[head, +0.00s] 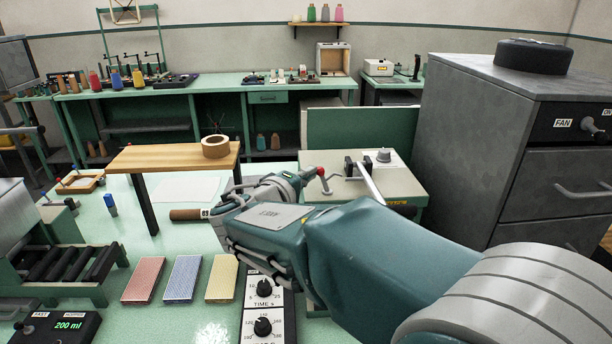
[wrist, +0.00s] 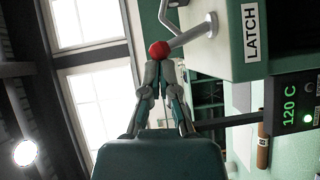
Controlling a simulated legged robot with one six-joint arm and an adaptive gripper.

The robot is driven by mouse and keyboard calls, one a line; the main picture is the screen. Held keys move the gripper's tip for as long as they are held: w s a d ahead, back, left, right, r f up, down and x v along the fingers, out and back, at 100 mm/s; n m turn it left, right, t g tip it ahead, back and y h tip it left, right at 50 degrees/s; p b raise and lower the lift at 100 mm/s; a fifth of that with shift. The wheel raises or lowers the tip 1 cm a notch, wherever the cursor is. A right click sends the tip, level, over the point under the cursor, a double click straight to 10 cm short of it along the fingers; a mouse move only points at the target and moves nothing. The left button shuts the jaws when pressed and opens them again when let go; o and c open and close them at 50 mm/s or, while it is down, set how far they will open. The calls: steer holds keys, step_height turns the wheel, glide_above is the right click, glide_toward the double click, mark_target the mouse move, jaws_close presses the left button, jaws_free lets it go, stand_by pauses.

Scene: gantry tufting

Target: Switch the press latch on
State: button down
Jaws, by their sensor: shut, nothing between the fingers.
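The press (head: 405,185) is a pale box with a green side, right of centre in the head view. Its LATCH label (wrist: 251,32) shows in the wrist view. The latch lever is a short grey rod (wrist: 192,33) ending in a red ball knob (wrist: 159,49); the knob also shows in the head view (head: 320,171). My gripper (wrist: 160,68) is shut and empty, its fingertips right at the knob. I cannot tell whether they touch it. In the head view my gripper (head: 300,182) is partly hidden by my arm, which also covers part of the press front.
A dark display (wrist: 297,105) reading 120 C sits beside the press. A wooden stand (head: 170,157) with a tape roll (head: 215,146) is to the left. A grey cabinet (head: 480,130) stands right. Coloured pads and a dial panel (head: 263,305) lie in front.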

steer(key=shift+d+r, duration=0.1)
steer(key=shift+d+r+m+g+y, duration=0.4)
steer(key=shift+d+m+g+y, duration=0.3)
steer(key=shift+m, duration=0.5)
steer(key=shift+d+r+m+g+y, duration=0.1)
steer(key=shift+d+m+g+y, duration=0.2)
steer(key=shift+d+m+y, duration=0.3)
steer(key=shift+r, duration=0.8)
steer(key=shift+r, duration=0.1)
